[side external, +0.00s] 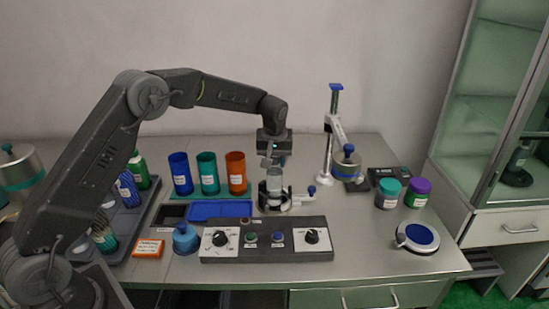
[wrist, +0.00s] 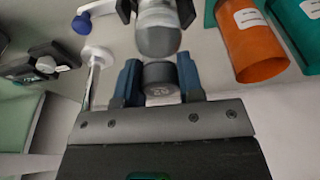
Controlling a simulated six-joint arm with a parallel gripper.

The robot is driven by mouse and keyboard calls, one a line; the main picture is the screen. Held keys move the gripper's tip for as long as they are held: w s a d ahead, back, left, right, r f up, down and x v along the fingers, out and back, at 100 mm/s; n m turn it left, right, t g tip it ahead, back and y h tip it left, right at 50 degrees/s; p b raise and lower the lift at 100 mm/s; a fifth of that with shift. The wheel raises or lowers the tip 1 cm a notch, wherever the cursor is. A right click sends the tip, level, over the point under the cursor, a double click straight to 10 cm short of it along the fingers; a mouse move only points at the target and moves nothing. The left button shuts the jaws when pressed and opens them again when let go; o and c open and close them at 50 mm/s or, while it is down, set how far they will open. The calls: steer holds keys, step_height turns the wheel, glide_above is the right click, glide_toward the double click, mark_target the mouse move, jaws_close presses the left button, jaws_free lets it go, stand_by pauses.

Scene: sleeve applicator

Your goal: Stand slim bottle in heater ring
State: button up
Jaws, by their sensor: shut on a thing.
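The slim bottle (side external: 274,181) is upright, with a clear-grey body. In the wrist view its rounded shoulder (wrist: 158,38) and dark grey cap (wrist: 161,78) show. My gripper (side external: 273,161) points down above the heater ring. In the wrist view my gripper (wrist: 160,72) has its blue-grey fingers on both sides of the cap, shut on the bottle. The heater ring (side external: 275,203) is a dark ring on the table, and its dark arms (wrist: 186,12) flank the bottle body. The bottle's lower part is inside the ring's outline; I cannot tell whether its base touches down.
Blue, teal and orange cups (side external: 236,173) stand left of the ring. A control panel (side external: 266,240) with knobs lies in front. A white stand with a blue top (side external: 328,150) rises at the right. Two lidded jars (side external: 388,193) and a round blue-topped scale (side external: 417,238) are further right.

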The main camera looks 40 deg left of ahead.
steer(key=o, duration=1.4)
steer(key=shift+o, duration=0.2)
steer(key=shift+r, duration=4.5)
